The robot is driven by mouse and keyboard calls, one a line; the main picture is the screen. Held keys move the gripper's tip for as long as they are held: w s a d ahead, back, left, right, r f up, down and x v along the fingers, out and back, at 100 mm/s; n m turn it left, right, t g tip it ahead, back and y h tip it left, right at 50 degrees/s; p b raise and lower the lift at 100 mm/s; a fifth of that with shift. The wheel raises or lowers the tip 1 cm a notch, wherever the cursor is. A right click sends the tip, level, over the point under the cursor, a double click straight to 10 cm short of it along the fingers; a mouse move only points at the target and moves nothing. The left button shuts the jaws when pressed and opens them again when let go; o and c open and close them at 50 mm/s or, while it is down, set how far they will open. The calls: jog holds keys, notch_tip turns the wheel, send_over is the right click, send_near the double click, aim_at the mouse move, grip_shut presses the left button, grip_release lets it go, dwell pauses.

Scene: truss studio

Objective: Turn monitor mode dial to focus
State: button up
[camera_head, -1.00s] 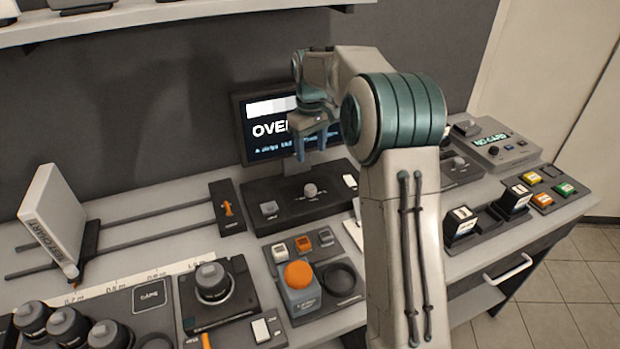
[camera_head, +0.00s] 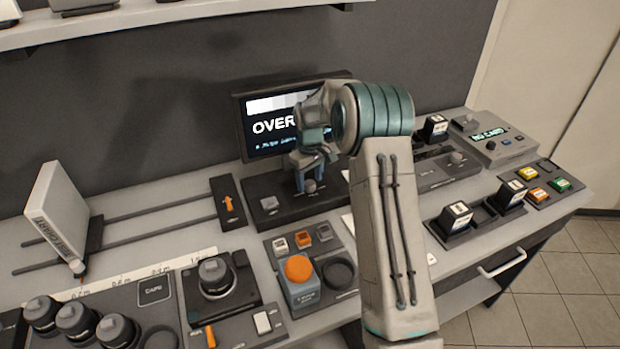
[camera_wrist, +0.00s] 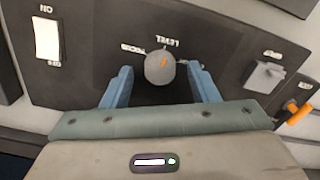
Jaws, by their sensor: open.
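In the wrist view the labels around the dial appear upside down, one reading "LEVEL" and another "FOCUS". My gripper (camera_wrist: 161,85) is open, with one blue finger on each side of the dial. In the head view my gripper (camera_head: 309,188) is down over the dial (camera_head: 310,186). I cannot tell whether the fingers touch it.
An orange slider (camera_head: 229,204) is to the left. An orange-topped button box (camera_head: 299,280) stands in front. Card holders (camera_head: 456,218) are to the right.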

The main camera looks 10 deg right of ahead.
jog(key=shift+f, duration=0.5)
jog(key=c, duration=1)
jog(key=shift+n, duration=0.4)
jog(key=shift+n+b, duration=0.45)
jog(key=shift+n, duration=0.55)
jog(key=n, duration=0.4)
jog(key=shift+b, duration=0.3)
jog(key=n, duration=0.7)
